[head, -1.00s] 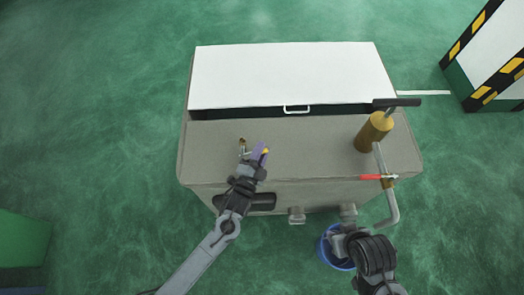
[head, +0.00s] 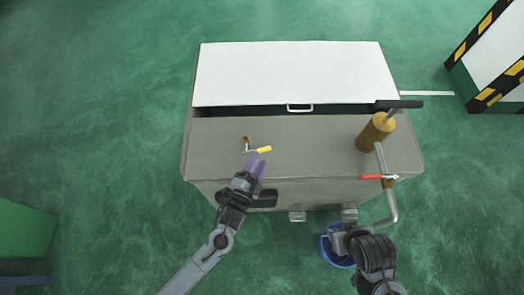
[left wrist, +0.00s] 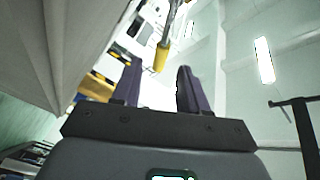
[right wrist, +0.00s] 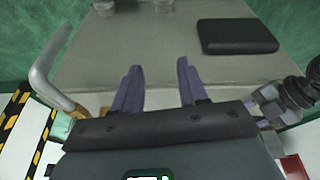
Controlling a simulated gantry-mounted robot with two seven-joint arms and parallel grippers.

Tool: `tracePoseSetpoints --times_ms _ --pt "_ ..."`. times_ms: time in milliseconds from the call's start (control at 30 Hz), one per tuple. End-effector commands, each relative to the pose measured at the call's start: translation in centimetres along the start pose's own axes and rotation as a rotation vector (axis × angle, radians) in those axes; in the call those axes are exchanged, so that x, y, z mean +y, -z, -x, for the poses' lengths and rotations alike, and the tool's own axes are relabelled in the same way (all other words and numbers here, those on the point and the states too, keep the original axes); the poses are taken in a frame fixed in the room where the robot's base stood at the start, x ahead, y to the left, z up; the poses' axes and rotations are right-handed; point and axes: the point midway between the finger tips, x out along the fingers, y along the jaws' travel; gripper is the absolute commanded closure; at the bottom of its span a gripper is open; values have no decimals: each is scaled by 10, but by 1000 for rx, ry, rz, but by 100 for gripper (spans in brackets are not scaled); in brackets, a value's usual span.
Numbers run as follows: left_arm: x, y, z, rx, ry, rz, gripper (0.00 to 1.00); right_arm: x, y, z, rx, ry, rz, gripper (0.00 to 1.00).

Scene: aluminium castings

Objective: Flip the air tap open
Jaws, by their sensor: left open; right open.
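The air tap with a yellow lever (head: 264,150) sits on a small brass fitting (head: 246,142) on the top of the grey cabinet, left of centre. The lever points right and slightly up in the head view. My left gripper (head: 257,163) is open, its purple fingers just below the lever, apparently apart from it.
A brass cylinder (head: 375,132) with a black handle and a bent pipe (head: 391,208) with a red lever (head: 372,177) stand at the right. A white panel with a handle (head: 299,107) covers the back. A blue bucket (head: 327,254) stands below my right arm.

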Motion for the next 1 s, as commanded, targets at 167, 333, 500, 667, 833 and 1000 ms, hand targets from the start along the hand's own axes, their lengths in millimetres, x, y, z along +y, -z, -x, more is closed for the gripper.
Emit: tracePoseSetpoints --times_ms 167,333,500,667,833,1000 --pt "-1 0 30 -1 -1 0 57 2 2 8 -1 -4 5 57" --pt "0 0 46 0 0 0 57 2 3 10 -1 -6 8 57" --pt "-1 0 51 0 2 0 57 2 3 11 -1 -6 7 57" --pt "0 0 51 0 2 0 57 2 3 11 -1 -5 6 57" --pt "0 0 51 0 2 7 57 1 4 11 2 0 -10 57" --pt "12 -10 52 -53 -61 85 57 0 22 12 97 3 -76 57"
